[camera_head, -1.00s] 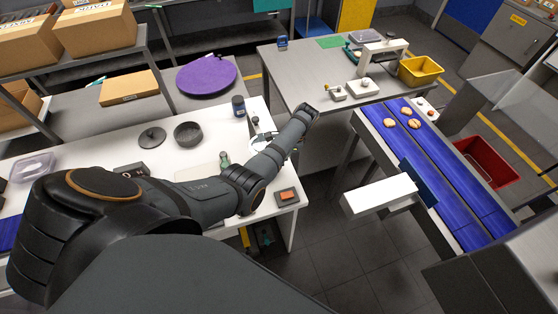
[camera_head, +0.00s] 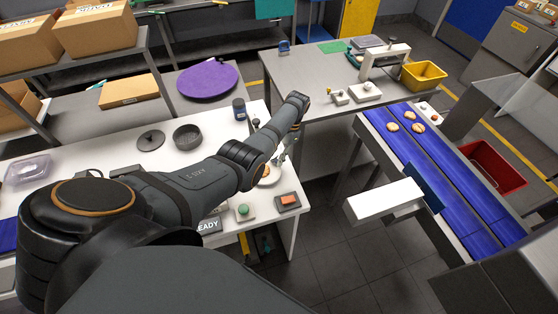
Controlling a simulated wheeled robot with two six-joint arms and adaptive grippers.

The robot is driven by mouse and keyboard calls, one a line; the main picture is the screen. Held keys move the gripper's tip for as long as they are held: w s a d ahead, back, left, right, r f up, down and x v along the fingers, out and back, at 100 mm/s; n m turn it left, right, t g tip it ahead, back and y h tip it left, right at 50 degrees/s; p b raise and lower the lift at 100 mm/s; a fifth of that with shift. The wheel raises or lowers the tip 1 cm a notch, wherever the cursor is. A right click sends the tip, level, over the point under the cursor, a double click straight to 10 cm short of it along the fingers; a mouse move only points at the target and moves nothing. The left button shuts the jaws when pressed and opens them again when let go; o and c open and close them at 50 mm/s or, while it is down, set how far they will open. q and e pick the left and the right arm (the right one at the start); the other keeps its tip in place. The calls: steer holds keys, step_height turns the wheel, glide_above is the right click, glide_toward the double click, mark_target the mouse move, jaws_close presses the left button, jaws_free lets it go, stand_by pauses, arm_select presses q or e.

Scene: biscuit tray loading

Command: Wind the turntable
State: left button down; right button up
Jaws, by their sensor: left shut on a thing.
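A pale round plate, which looks like the turntable (camera_head: 268,181), lies near the right end of the white table, with an orange-brown piece on it. My left arm reaches across the table and covers part of the plate. My left gripper (camera_head: 280,160) points down at the plate's far right edge. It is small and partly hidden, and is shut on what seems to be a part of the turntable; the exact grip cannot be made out. My right gripper is not in view.
A green button (camera_head: 242,211), a box with an orange-red top (camera_head: 288,201) and a READY sign (camera_head: 208,226) sit at the table's front. A dark bowl (camera_head: 187,137), lid (camera_head: 151,140) and jar (camera_head: 239,109) stand behind. A blue conveyor (camera_head: 400,150) carries biscuits at right.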

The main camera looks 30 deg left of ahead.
arm_select(q)
steer(key=shift+w+a+n+h+b, duration=0.2)
steer(key=shift+a+n+h+b, duration=0.35)
steer(key=shift+n, duration=0.65)
steer(key=shift+w+a+n+h, duration=0.1)
steer(key=shift+a+n+h, duration=0.35)
steer(key=shift+n, duration=0.55)
steer(key=shift+a+n, duration=0.15)
steer(key=shift+n, duration=0.15)
steer(key=c, duration=1.3)
jaws_free()
steer(key=shift+w+r, duration=0.1)
steer(key=shift+r, duration=0.1)
steer(key=v, duration=0.7)
